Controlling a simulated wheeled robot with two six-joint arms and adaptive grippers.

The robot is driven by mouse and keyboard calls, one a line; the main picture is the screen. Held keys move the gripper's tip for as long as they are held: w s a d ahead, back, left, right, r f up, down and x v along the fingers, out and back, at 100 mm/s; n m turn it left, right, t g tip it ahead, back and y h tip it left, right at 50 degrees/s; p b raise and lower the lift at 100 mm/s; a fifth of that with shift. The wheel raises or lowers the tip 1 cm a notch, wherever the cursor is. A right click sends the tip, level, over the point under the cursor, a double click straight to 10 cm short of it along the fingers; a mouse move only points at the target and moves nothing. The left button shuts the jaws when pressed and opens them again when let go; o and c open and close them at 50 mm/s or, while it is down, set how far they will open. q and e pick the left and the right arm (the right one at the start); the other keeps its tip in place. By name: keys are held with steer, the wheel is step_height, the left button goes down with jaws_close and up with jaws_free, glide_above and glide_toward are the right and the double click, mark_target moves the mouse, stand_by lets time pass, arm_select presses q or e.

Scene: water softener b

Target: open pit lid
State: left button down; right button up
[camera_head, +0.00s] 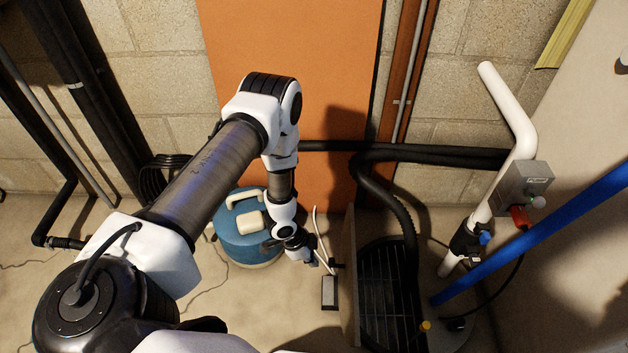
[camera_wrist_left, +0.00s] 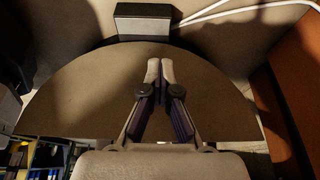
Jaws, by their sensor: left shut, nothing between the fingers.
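My left gripper (camera_head: 331,266) reaches down near the floor, left of a thin tan panel (camera_head: 350,275) that looks like the pit lid seen nearly edge-on. Right of the panel is a dark pit area (camera_head: 387,295) with grid-like lines. In the left wrist view, the gripper (camera_wrist_left: 160,65) is shut and empty, its fingertips together in front of a broad tan surface with a curved edge (camera_wrist_left: 80,105). I cannot tell whether the fingertips touch it. My right gripper is not in view.
A small dark box (camera_head: 329,292) with white cables lies near the gripper, also in the wrist view (camera_wrist_left: 145,20). A blue round container (camera_head: 245,235) stands behind the arm. A black corrugated hose (camera_head: 390,195) and a blue pipe (camera_head: 540,235) run at the right.

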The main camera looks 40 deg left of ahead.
arm_select(q)
steer(key=shift+s+a+f, duration=0.35)
steer(key=shift+s+a, duration=0.1)
steer(key=shift+a, duration=0.25)
steer(key=shift+s+a+f, duration=0.3)
steer(key=shift+s+a, duration=0.15)
steer(key=shift+a, duration=0.2)
steer(key=c, duration=1.4)
jaws_free()
steer(key=shift+r, duration=0.1)
steer(key=v, duration=1.1)
steer(key=shift+r, duration=0.4)
steer(key=shift+s+a, duration=0.1)
